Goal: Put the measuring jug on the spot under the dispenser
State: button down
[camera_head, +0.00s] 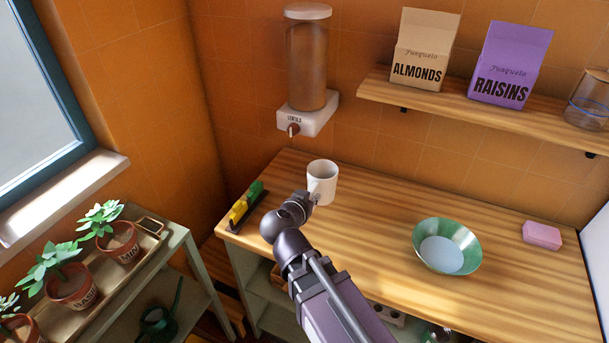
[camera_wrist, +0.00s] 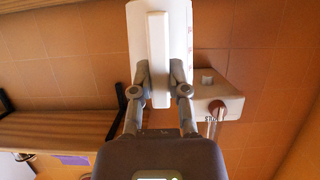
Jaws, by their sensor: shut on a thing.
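The white measuring jug (camera_head: 325,174) appears over the back left part of the wooden counter, roughly upright. My gripper (camera_head: 314,197) is shut on its handle from the near side. In the wrist view both fingers of my gripper (camera_wrist: 158,94) close on the handle of the jug (camera_wrist: 180,45), which has faint red marks. The dispenser (camera_head: 306,68), a clear brownish cylinder with a white base and a brown knob, hangs on the wall behind and above the jug. Its base (camera_wrist: 205,103) also shows in the wrist view. I cannot tell whether the jug touches the counter. No marked spot is discernible.
A yellow and green item (camera_head: 245,204) lies on the counter's left edge. A green bowl (camera_head: 432,235) and a pink block (camera_head: 542,235) are to the right. The shelf (camera_head: 470,106) carries almond and raisin packs and a jar. Potted plants (camera_head: 75,284) stand at left.

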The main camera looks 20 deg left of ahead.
jog(key=w+a+f+b, duration=0.1)
jog(key=w+a, duration=0.7)
jog(key=w, duration=0.3)
jog(key=shift+w+a+f, duration=0.2)
jog(key=shift+w+a, duration=0.1)
jog(key=shift+a, duration=0.1)
jog(key=shift+w+a, duration=0.1)
jog(key=shift+w+a+f+b, duration=0.35)
jog(key=shift+w+f+b, duration=0.1)
jog(key=shift+f+b, duration=1.35)
jog(key=shift+b, duration=0.2)
jog(key=shift+f, duration=0.1)
jog(key=c, duration=0.6)
grip_release()
jog(key=shift+c, duration=0.2)
